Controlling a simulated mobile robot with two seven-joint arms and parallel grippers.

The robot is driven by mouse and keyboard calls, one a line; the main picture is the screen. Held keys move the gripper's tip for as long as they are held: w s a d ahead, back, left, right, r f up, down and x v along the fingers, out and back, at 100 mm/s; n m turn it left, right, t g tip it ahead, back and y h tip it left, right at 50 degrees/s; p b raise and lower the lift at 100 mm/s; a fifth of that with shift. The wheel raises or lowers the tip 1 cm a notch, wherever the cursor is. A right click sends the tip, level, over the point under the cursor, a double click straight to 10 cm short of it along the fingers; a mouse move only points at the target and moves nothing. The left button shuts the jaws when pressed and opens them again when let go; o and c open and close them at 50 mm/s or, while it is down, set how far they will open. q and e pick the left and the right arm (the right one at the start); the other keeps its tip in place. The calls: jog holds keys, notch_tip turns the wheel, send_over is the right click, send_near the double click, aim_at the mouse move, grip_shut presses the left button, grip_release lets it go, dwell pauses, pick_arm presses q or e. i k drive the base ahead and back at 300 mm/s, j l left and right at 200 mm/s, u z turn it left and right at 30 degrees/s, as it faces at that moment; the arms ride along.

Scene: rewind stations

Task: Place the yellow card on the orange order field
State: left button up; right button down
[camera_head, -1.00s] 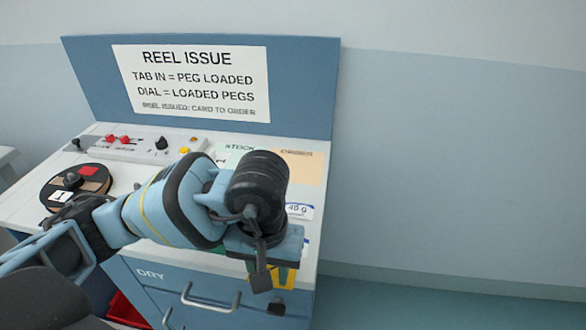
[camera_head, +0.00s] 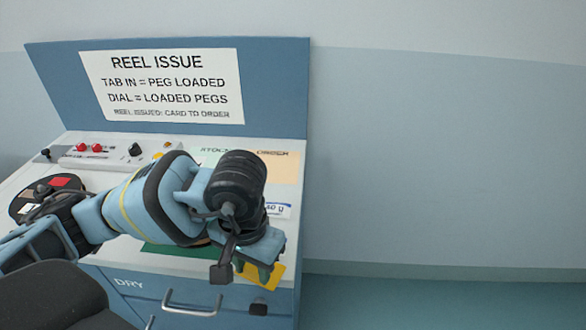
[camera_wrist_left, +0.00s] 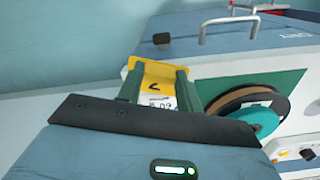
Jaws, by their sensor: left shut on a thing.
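My left gripper (camera_head: 258,272) is shut on the yellow card (camera_head: 275,278), at the bench's front right corner. In the left wrist view the yellow card (camera_wrist_left: 158,75) sits between the two green fingers (camera_wrist_left: 158,90), with a dark mark on it. The orange order field (camera_head: 277,161) is at the back right of the bench top, beside the pale green stock field (camera_head: 212,157). My left arm hides part of both fields. The right gripper is not in view.
A dark reel with coloured patches (camera_head: 38,196) lies at the bench's left. A control strip (camera_head: 105,152) with red knobs and a dial runs along the back. The green mat (camera_wrist_left: 292,84) carries another reel (camera_wrist_left: 238,100). A drawer handle (camera_head: 190,305) sticks out in front.

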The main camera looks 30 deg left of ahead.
aim_at(267, 175)
jog(key=z, duration=0.95)
jog(key=k+j, duration=0.45)
jog(key=j, duration=0.15)
jog(key=k+j, duration=0.45)
jog(key=j, duration=0.15)
